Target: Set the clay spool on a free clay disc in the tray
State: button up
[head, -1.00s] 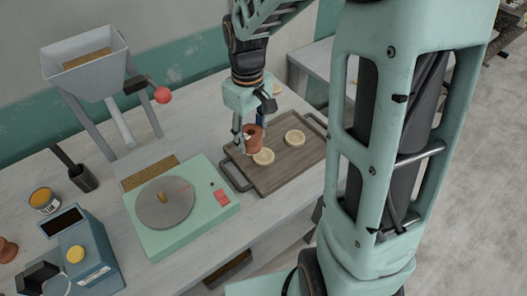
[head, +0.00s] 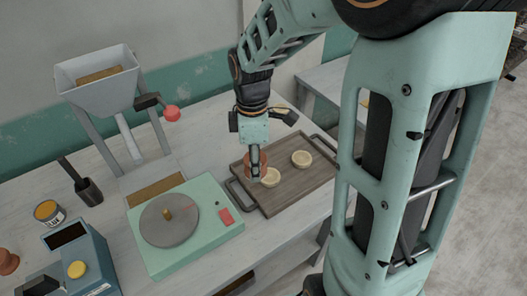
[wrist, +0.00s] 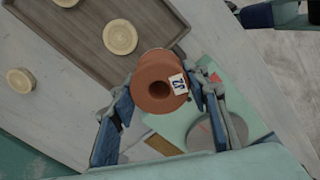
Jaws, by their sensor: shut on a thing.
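The reddish-brown clay spool (wrist: 157,72), with a hole through its middle and a white label, is gripped between the blue fingers of my gripper (wrist: 160,98). In the head view my gripper (head: 255,165) is over the left part of the wooden tray (head: 285,203), and its finger hides much of the spool. Two pale clay discs lie in the tray, the left disc (head: 271,178) close beside the gripper and the right disc (head: 301,158) farther off. Both show bare tops. I cannot tell the spool's height above the tray.
A third pale disc (wrist: 20,80) lies on the table outside the tray. A green wheel machine (head: 190,235) stands left of the tray, with a hopper (head: 100,82) behind it. A blue box (head: 82,262) is at front left.

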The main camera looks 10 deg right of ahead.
jog(key=w+d+f+b, duration=0.1)
jog(key=w+f, duration=0.1)
jog(key=w+d+f+b, duration=0.1)
jog(key=d+f, duration=0.1)
jog(key=w+d+f+b, duration=0.2)
jog(key=shift+w+f, duration=0.3)
jog(key=shift+f, duration=0.05)
jog(key=f, duration=0.1)
jog(key=f+b, duration=0.2)
jog(key=shift+w+d, duration=0.15)
jog(key=shift+w, duration=0.1)
jog(key=shift+f+b, duration=0.25)
jog(key=shift+b, duration=0.15)
jog(key=shift+f, duration=0.2)
jog(key=o, duration=1.4)
jog(key=shift+c, duration=0.2)
notch_tip(320, 180, up, 12)
jog(key=shift+r, duration=0.2)
